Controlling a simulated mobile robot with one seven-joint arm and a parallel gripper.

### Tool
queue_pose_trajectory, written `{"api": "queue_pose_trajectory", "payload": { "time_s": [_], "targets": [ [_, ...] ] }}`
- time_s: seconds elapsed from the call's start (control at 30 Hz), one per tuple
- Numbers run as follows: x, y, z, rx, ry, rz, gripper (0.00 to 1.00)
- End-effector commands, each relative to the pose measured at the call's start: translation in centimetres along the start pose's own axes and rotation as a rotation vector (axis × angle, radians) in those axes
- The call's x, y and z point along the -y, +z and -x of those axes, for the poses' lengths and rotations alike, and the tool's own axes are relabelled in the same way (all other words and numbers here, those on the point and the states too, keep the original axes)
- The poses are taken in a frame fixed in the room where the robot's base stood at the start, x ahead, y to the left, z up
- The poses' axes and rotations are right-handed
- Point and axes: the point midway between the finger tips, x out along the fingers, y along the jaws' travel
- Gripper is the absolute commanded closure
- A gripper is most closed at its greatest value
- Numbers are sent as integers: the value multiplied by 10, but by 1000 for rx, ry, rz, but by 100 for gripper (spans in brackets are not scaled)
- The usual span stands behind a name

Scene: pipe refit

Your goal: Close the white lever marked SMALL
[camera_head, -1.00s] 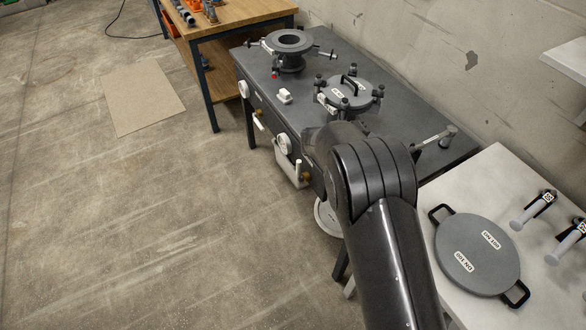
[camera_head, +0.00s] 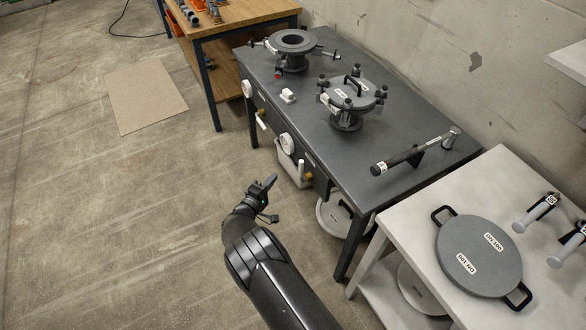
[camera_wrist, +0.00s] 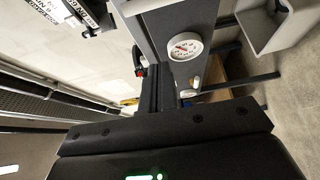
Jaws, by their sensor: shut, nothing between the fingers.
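Two white levers show on the front of the dark bench in the head view. The nearer white lever (camera_head: 301,168) stands upright beside a brass fitting (camera_head: 309,177). In the wrist view a white gauge (camera_wrist: 185,46) shows beyond my dark gripper body.
The dark bench (camera_head: 330,60) bears an open flange, a lidded flange (camera_head: 352,92) and a long-handled tool (camera_head: 415,153). A grey bin (camera_head: 291,160) hangs at its front. A pale table (camera_head: 400,215) with a round lid (camera_head: 480,255) stands right.

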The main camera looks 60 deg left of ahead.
Motion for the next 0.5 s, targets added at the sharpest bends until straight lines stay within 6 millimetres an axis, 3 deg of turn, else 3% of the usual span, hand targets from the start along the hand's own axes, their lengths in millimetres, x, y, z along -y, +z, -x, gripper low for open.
{"api": "queue_pose_trajectory", "payload": {
  "time_s": [0.33,0.5],
  "targets": [
    [1,-1,0,-3,2,0,100],
    [1,0,-12,-1,3,-1,100]
  ]
}}
